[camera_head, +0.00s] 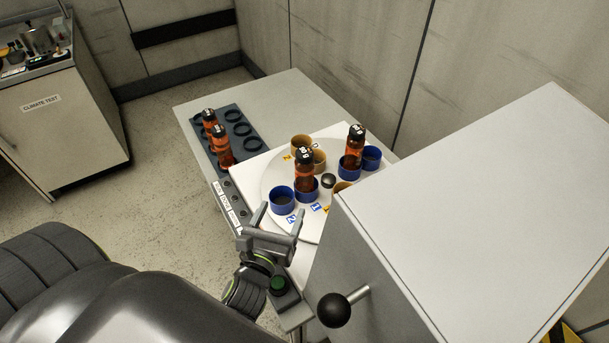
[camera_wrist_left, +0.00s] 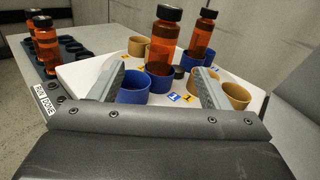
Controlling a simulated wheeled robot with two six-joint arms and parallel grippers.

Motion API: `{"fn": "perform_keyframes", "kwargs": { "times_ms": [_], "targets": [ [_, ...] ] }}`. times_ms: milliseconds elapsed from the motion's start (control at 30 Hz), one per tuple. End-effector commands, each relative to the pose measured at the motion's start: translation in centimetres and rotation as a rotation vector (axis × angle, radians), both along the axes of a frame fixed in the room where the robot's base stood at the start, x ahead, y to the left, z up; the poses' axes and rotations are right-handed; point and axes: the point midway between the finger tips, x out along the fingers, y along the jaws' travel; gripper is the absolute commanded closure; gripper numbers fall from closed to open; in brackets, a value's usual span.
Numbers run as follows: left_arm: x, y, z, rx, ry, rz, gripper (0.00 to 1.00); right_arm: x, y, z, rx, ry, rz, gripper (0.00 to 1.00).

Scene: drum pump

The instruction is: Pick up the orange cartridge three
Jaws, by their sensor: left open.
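Several orange cartridges with black caps are in view; I cannot read which is number three. One cartridge (camera_head: 305,172) stands upright in a front blue cup (camera_head: 307,194) on the round plate (camera_head: 271,182). Another cartridge (camera_head: 354,150) stands in a blue cup behind it to the right. Two more, a nearer cartridge (camera_head: 222,148) and a farther cartridge (camera_head: 209,122), stand in the dark rack at left. My left gripper (camera_head: 284,208) is open and empty, in front of the plate. In the left wrist view the front cartridge (camera_wrist_left: 163,45) appears between the fingers (camera_wrist_left: 158,88), beyond them. My right gripper is not in view.
Empty blue cups (camera_head: 282,204) and tan cups (camera_head: 301,144) share the plate. The dark rack (camera_head: 240,140) has several empty rings. A large grey box (camera_head: 480,190) with a black ball-ended lever (camera_head: 334,309) stands close on the right.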

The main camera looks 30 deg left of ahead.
Motion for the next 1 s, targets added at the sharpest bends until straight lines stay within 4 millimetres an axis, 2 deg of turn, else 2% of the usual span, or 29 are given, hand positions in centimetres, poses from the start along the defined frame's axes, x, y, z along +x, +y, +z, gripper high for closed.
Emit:
{"fn": "perform_keyframes", "kwargs": {
  "times_ms": [167,700,833,1000],
  "targets": [
    [0.8,-0.6,0.2,0.091,-0.013,-0.025,0.30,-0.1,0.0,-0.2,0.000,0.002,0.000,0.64],
    [9.7,1.0,0.1,0.094,-0.015,-0.026,0.30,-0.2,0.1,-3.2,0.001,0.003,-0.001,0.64],
    [11.4,1.3,0.2,0.093,-0.013,-0.025,0.30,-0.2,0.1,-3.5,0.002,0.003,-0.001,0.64],
    [12.3,1.5,0.3,0.091,-0.011,-0.023,0.30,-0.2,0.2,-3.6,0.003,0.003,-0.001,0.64]
  ]
}}
